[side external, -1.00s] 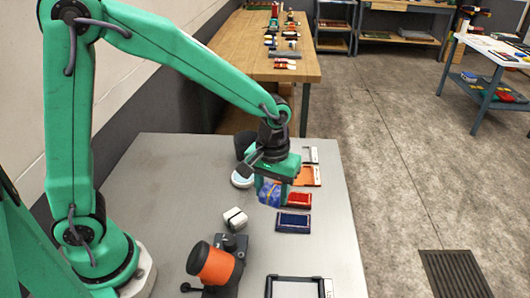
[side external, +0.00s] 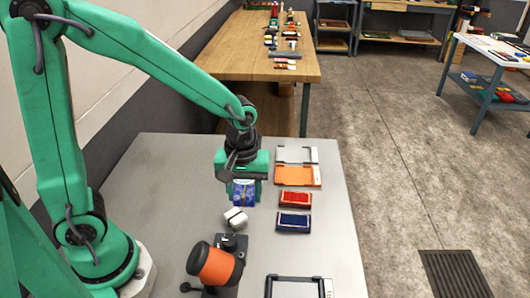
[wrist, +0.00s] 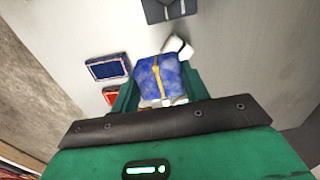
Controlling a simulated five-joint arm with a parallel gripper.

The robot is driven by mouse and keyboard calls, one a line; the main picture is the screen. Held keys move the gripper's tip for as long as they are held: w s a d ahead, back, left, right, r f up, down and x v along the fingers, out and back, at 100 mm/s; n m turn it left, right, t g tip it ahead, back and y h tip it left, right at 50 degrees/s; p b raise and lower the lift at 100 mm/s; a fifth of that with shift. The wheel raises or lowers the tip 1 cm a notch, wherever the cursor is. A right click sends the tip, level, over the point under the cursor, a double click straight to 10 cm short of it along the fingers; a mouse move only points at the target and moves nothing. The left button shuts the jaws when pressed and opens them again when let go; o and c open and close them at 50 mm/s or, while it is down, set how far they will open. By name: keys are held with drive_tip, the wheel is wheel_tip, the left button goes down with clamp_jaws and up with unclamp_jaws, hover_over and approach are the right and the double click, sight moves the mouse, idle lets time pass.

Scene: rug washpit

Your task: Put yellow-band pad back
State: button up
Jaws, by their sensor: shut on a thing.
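My gripper (side external: 244,188) is shut on a blue mottled pad (side external: 243,194) and holds it over the grey table, left of the red pad. In the wrist view the held pad (wrist: 150,72) shows a yellow band running along its middle, between my green fingers. The pad's lower edge and its height above the table are hard to tell. An orange tray-like holder (side external: 298,176) and a white-grey frame (side external: 284,154) lie at the back right. A black-edged frame (side external: 272,279) lies at the front, cut off by the picture's edge.
A red pad (side external: 295,198) and a navy pad (side external: 293,222) lie right of my gripper. A white block (side external: 235,219) sits just in front of the held pad. An orange-topped black device (side external: 215,264) stands nearer. The table's left part (side external: 150,190) is clear.

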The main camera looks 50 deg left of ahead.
drive_tip(key=w+a+f, duration=0.1)
drive_tip(key=a+f, duration=0.1)
drive_tip(key=a, duration=0.1)
drive_tip(key=w+a+f, duration=0.3)
drive_tip(key=a, duration=0.2)
drive_tip(key=shift+w+a+f, duration=0.3)
drive_tip(key=shift+f, duration=2.1)
drive_tip(key=shift+f, duration=0.15)
drive_tip(key=o, duration=0.9)
wheel_tip(320, 180, up, 12)
drive_tip(key=shift+r, duration=0.15)
